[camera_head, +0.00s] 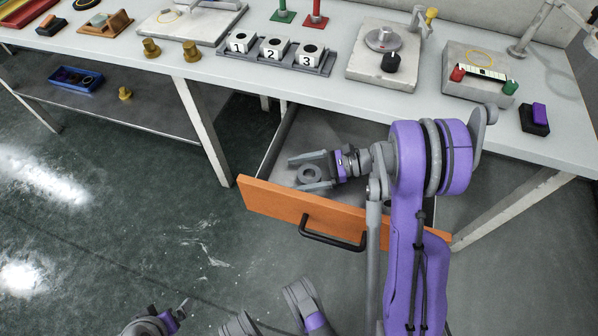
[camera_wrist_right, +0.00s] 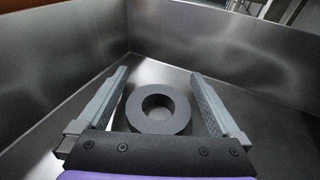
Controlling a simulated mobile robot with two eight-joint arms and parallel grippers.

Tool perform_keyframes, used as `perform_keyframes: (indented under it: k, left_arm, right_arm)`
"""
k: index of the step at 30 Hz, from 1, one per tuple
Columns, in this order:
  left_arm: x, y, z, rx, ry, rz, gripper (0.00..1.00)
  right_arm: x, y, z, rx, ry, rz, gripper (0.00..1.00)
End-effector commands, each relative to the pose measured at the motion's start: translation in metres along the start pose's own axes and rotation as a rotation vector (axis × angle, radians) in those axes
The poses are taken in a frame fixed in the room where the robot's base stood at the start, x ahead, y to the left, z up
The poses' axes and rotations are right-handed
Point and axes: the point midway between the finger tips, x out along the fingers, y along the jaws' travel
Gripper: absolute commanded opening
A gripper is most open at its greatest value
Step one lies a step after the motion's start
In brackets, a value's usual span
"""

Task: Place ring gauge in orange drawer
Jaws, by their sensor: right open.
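The orange drawer (camera_head: 275,203) is pulled out below the bench, with an orange front, black handle and bare metal inside. The ring gauge (camera_head: 309,174), a dark grey ring, is inside the drawer and appears to lie flat on its floor. My right gripper (camera_head: 299,173) is inside the drawer, its fingers open on either side of the ring. In the right wrist view the ring (camera_wrist_right: 158,108) sits between the two fingers with gaps at both sides, near the drawer's metal walls (camera_wrist_right: 60,50). My left gripper (camera_head: 184,306) shows only partly at the bottom edge, its opening unclear.
The bench top (camera_head: 320,92) above carries a rack of numbered white blocks (camera_head: 275,50), a grey plate with a black knob (camera_head: 391,62) and a purple-and-black block (camera_head: 535,119). A lower shelf (camera_head: 130,112) holds a blue tray (camera_head: 76,79). The floor before the drawer is clear.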

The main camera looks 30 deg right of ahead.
Motion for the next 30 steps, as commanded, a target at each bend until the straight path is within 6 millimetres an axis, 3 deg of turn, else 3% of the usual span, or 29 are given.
perform_keyframes:
  k: [6,12,30]
  left_arm:
    - [-0.009,0.000,-0.002,0.000,0.002,0.000,1.00]
    - [-0.013,0.000,-0.003,0.000,0.003,0.000,1.00]
    - [-0.014,0.000,-0.003,0.000,0.004,0.000,1.00]
  right_arm:
    - [-0.046,-0.001,0.002,0.002,-0.002,-0.006,1.00]
    - [-0.069,-0.001,0.002,0.002,-0.004,-0.004,1.00]
    - [-0.073,0.000,0.002,0.002,-0.006,-0.002,1.00]
